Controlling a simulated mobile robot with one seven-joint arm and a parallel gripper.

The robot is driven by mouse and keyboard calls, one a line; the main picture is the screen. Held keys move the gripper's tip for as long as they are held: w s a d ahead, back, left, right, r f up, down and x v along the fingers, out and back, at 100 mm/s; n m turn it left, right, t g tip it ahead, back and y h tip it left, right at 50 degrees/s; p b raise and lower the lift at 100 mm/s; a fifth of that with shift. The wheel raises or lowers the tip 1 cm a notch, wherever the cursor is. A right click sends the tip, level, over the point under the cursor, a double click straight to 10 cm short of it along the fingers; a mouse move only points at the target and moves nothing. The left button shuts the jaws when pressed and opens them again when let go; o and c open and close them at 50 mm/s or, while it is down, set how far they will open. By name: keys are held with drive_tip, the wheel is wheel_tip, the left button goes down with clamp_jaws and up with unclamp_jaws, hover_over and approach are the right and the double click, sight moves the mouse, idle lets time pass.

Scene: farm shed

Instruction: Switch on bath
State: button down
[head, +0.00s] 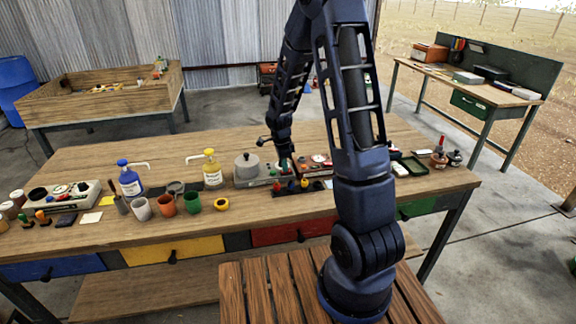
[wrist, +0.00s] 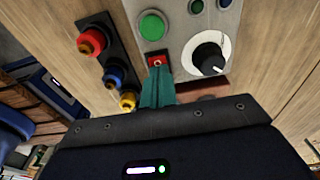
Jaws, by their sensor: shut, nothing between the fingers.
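In the wrist view, a grey panel (wrist: 180,35) carries a round green button (wrist: 152,25), a small red switch (wrist: 157,62) and a black knob on a white dial (wrist: 208,57). My gripper (wrist: 157,73) is shut and empty. Its teal fingertips are right at the lower edge of the red switch and cover part of it; I cannot tell whether they touch. In the head view, my gripper (head: 284,163) points down over the bench, just right of a grey unit with a lidded pot (head: 247,166), which may be the bath. The switch position is unclear.
A dark rack with red, blue and yellow knobs (wrist: 104,62) lies close left of the panel. On the bench (head: 130,225) stand blue (head: 130,182) and yellow (head: 212,174) pump bottles, several cups and a green tray (head: 411,166).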

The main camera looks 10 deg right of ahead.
drive_tip(key=shift+s+a+f, duration=0.2)
drive_tip(key=shift+a+f, duration=0.05)
wheel_tip(320, 180, up, 14)
drive_tip(key=shift+w+a+r, duration=0.2)
drive_tip(key=shift+a, duration=0.2)
idle(0.4)
drive_tip(key=shift+a+r+h, duration=0.1)
drive_tip(key=shift+h, duration=0.5)
idle(0.3)
approach(281, 172)
drive_tip(key=d+f, duration=0.1)
drive_tip(key=f, duration=0.1)
drive_tip(key=d+f, duration=0.3)
drive_tip(key=f, duration=0.1)
drive_tip(key=shift+d+f, duration=0.1)
drive_tip(key=shift+d, duration=0.25)
